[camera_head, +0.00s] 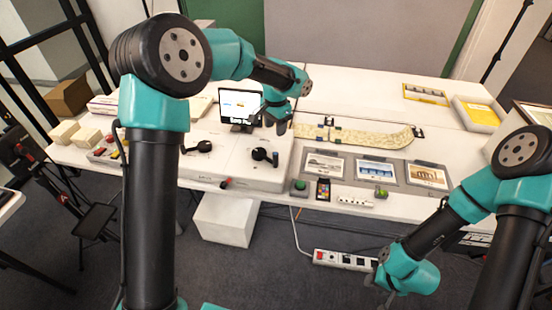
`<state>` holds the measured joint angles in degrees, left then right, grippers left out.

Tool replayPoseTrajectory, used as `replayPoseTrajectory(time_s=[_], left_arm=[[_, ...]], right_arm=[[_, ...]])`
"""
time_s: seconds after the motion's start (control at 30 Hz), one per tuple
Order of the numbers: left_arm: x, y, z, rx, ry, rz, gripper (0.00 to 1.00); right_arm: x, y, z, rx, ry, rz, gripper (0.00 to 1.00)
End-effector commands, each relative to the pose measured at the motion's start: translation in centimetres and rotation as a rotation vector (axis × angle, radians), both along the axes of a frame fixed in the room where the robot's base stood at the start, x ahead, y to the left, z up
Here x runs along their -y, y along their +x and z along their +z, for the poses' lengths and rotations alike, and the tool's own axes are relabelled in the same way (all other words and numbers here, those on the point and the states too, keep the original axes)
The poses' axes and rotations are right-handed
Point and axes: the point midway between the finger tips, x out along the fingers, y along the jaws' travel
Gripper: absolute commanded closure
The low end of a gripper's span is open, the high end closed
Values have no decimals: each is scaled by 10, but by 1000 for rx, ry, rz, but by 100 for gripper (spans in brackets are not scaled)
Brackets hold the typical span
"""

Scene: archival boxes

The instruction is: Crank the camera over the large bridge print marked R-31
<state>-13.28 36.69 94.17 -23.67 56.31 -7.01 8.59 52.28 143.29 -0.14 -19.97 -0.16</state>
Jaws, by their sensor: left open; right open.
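Three framed prints lie in a row on the grey mat on the table: a left one (322,165), a middle bluish one (376,169) and a right one (428,176). Their markings are too small to read, so I cannot tell which is R-31. Two black crank-like knobs, one left (199,147) and one right (264,156), sit on a white base (232,176). My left gripper (277,124) is open and empty above the back of this base, near the right knob. My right gripper (388,297) is open and empty, low in front of the table. I cannot make out the camera.
A small lit screen (240,104) stands behind the base. A pale curved strip (362,137) lies behind the prints. A green button (299,186), a colour card (323,188) and a power strip (354,201) line the front edge. Yellow-edged trays are at back right.

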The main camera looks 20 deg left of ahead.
Motion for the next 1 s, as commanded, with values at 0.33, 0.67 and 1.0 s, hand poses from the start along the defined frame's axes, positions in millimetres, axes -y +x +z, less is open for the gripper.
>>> replayPoseTrajectory(time_s=[0.33, 0.67, 1.0], left_arm=[[0, -1, -60, -4, 0, 0, 50], [0, -1, -116, -4, 0, 0, 50], [0, 0, -151, -1, -1, -1, 50]], right_arm=[[0, 0, 0, 0, 0, 0, 57], [0, 0, 0, 0, 0, 0, 57], [0, 0, 0, 0, 0, 0, 57]])
